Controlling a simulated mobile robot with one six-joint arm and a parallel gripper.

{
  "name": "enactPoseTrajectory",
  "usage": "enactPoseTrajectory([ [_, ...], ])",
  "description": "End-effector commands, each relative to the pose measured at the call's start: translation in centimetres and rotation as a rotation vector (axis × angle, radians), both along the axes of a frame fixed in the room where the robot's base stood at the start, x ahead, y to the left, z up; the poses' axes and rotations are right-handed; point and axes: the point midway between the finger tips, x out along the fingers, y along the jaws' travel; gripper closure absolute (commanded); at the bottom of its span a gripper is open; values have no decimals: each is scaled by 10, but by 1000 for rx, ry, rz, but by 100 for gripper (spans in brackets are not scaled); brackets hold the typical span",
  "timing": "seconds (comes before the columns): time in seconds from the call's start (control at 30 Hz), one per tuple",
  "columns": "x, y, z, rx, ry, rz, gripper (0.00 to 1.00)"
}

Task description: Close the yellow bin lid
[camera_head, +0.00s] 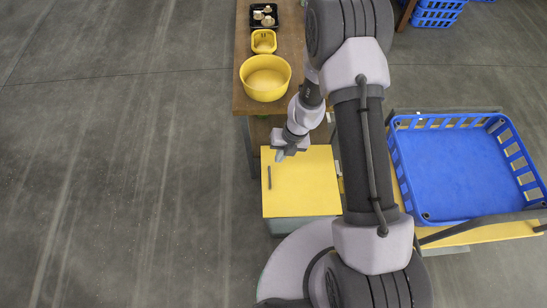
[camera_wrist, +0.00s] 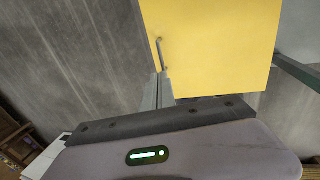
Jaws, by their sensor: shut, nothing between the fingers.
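The yellow bin lid (camera_head: 305,185) lies flat on top of a grey-green bin (camera_head: 290,225) in the head view, with a dark bar handle (camera_head: 269,177) near its left edge. The lid also fills the upper middle of the wrist view (camera_wrist: 220,50), with its handle (camera_wrist: 160,52) just beyond my fingertips. My gripper (camera_head: 280,157) is shut and empty at the lid's far left part. In the wrist view my gripper (camera_wrist: 165,76) points toward the handle. I cannot tell whether the fingers touch the lid.
A wooden table (camera_head: 242,98) beyond the lid holds a yellow bowl (camera_head: 265,77), a small yellow basket (camera_head: 264,41) and a black tray (camera_head: 253,13) with mushrooms. A blue crate (camera_head: 450,170) stands at right. Floor at left is clear.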

Motion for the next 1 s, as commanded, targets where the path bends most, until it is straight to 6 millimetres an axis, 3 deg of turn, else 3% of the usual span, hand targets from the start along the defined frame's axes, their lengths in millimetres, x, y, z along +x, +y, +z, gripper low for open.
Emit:
enactPoseTrajectory([
  [0.03, 0, 2, -16, 0, 2, 1, 100],
  [0.2, 0, 12, -54, 0, 1, 1, 100],
  [0.5, 0, 27, -108, 1, 0, -1, 100],
  [0.7, 0, 31, -120, 1, -1, -1, 100],
  [1.0, 0, 31, -119, 1, 0, -2, 100],
])
